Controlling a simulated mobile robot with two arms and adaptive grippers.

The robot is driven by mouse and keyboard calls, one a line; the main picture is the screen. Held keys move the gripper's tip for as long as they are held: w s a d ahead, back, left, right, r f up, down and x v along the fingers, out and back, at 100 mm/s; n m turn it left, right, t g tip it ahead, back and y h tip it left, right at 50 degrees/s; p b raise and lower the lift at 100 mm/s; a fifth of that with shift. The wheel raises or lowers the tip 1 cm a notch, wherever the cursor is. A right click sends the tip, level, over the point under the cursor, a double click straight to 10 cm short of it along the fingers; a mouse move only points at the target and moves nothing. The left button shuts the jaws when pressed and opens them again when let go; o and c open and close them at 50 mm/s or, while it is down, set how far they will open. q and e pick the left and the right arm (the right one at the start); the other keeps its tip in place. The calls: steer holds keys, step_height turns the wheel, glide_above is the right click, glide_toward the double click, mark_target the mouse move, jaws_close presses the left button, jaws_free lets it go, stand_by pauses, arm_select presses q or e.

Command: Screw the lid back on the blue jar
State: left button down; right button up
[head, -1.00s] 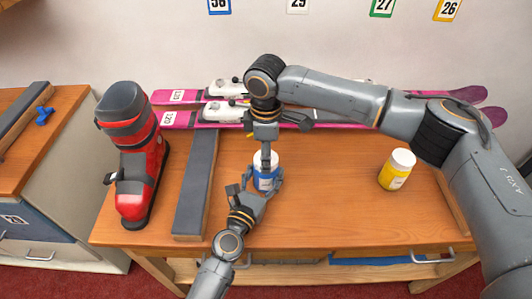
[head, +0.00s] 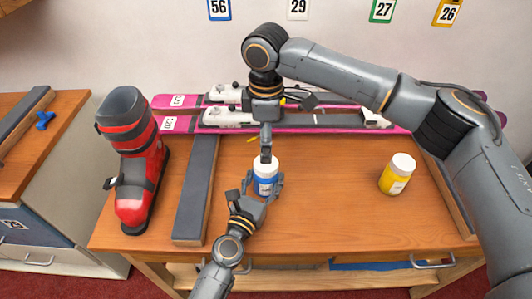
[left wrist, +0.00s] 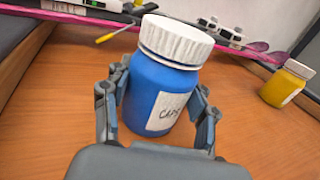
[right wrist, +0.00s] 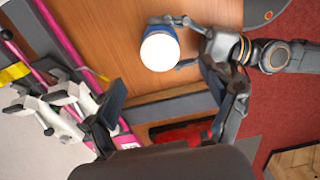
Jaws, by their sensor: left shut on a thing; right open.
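The blue jar (head: 265,184) stands upright on the bench with its white lid (head: 265,163) on its mouth. In the left wrist view the blue jar (left wrist: 155,92) has a label, and the lid (left wrist: 176,40) sits on top; I cannot tell how tight it is. My left gripper (head: 262,188) is shut around the jar's body from the front. My right gripper (head: 265,154) points down above the lid. In the right wrist view its fingers are spread, and the lid (right wrist: 160,52) shows beyond them, with none of it between the fingertips.
A yellow jar (head: 397,174) with a white lid stands to the right. A dark padded bar (head: 196,190) and a red ski boot (head: 135,170) are at the left. Pink skis (head: 330,119) lie along the back. The bench between the blue and yellow jars is clear.

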step_height(320, 180, up, 5)
steer(key=shift+r, duration=0.1)
stand_by(0.3)
arm_select(q)
steer(key=shift+c, duration=1.7)
jaws_free()
steer(key=shift+s, duration=0.1)
steer(key=v, duration=1.2)
steer(key=shift+f, duration=0.1)
